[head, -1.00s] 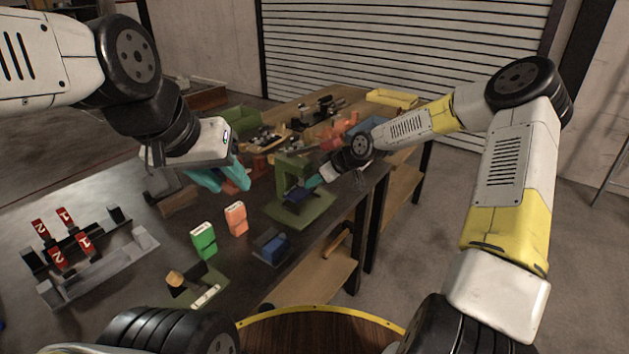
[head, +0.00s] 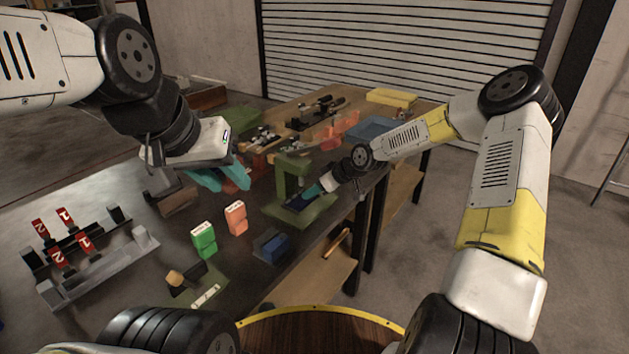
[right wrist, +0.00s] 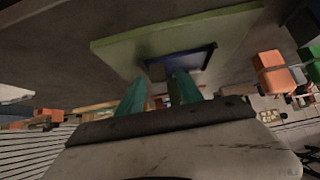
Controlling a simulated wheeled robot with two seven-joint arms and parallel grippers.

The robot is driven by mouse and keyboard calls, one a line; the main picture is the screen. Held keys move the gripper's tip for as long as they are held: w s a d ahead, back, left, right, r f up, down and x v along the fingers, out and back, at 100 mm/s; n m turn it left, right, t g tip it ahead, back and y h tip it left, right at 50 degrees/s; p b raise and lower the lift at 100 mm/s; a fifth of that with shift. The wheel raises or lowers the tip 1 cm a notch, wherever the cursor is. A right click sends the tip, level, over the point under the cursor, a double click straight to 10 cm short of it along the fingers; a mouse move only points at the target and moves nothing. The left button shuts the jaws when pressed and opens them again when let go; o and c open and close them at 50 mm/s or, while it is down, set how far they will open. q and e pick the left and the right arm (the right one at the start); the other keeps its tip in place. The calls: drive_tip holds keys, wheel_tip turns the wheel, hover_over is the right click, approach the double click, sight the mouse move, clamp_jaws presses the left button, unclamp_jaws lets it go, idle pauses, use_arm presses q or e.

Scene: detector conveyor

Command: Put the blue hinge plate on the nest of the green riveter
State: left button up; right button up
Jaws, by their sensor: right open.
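The green riveter (head: 293,178) stands on the dark table, its flat base (head: 316,214) spreading toward me. The dark blue hinge plate (head: 296,203) lies low at the riveter's front, over its base; in the right wrist view the plate (right wrist: 181,60) shows against the green base (right wrist: 120,52). My right gripper (head: 313,191) is open, its teal fingers (right wrist: 160,92) apart and close to the plate's edge. I cannot tell whether they touch it, and the nest is hidden. My left gripper (head: 226,182) hangs further left, fingers apart, with an orange piece seen between or behind them.
A green block (head: 203,240), an orange block (head: 236,218) and a blue fixture (head: 270,246) stand on the table nearer me. A grey rack (head: 90,262) with red numbered tags is at left. Yellow (head: 391,97) and blue (head: 376,130) bins stand behind.

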drive_tip(key=v, duration=1.1)
drive_tip(key=s+d+r+m+h, duration=0.1)
drive_tip(key=s+d+r+m, duration=0.1)
drive_tip(key=s+r, duration=0.4)
drive_tip(key=s+d+r+m+h, duration=0.2)
drive_tip(key=s+r, duration=0.5)
drive_tip(key=s, duration=0.8)
drive_tip(key=s+d+r+m+t+h, duration=0.1)
drive_tip(key=s+d+r+m, duration=0.3)
drive_tip(key=s, duration=0.6)
wheel_tip(320, 180, up, 3)
drive_tip(key=shift+f+m+h, duration=0.25)
drive_tip(key=shift+m+h, duration=0.25)
drive_tip(key=shift+m, duration=0.6)
